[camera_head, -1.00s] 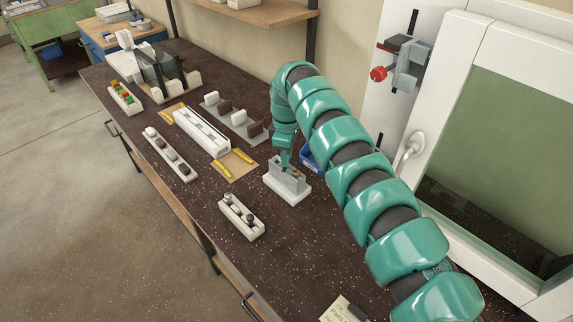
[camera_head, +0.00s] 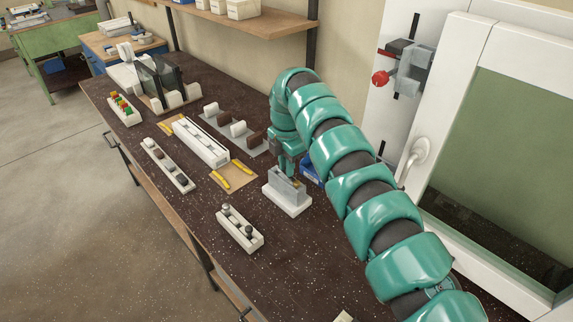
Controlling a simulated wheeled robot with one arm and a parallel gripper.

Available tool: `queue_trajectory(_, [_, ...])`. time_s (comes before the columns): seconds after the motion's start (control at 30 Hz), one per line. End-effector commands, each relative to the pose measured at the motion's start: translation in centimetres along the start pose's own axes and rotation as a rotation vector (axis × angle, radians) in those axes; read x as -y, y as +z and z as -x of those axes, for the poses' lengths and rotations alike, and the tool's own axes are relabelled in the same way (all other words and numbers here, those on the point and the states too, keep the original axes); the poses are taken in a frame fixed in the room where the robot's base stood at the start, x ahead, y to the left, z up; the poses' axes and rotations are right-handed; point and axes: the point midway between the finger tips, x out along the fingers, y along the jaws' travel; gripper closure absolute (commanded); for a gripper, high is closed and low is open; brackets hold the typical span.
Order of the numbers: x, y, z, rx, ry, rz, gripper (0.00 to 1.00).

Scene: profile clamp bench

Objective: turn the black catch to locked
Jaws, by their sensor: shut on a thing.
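A grey clamp block on a white base (camera_head: 288,203) stands on the dark bench, right of its middle. My gripper (camera_head: 289,176) points down at the top of this block, at its back side. It is shut on a small part there, which I take to be the black catch. The catch is hidden by the jaws and the block's wall, so its angle cannot be told. A small yellow spot shows in the block's slot beside the fingertips.
A white block with dark-topped knobs (camera_head: 240,229) stands front left of the clamp. Yellow handles on a tan board (camera_head: 234,175) and a long white rail (camera_head: 201,142) lie to the left. A blue bin (camera_head: 312,169) is close behind my gripper.

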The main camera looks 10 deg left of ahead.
Motion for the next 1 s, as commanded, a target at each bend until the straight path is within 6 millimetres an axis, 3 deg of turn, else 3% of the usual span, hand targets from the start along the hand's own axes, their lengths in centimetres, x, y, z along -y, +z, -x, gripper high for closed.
queue_trajectory(0.3, [0.01, 0.05, 0.01, 0.000, 0.000, 0.130, 1.00])
queue_trajectory(0.87, [0.00, 0.05, 0.03, 0.001, 0.001, 0.159, 1.00])
queue_trajectory(0.9, [0.00, 0.05, 0.03, 0.001, 0.001, 0.159, 0.76])
queue_trajectory(1.0, [0.00, 0.04, 0.01, 0.000, 0.000, 0.158, 0.58])
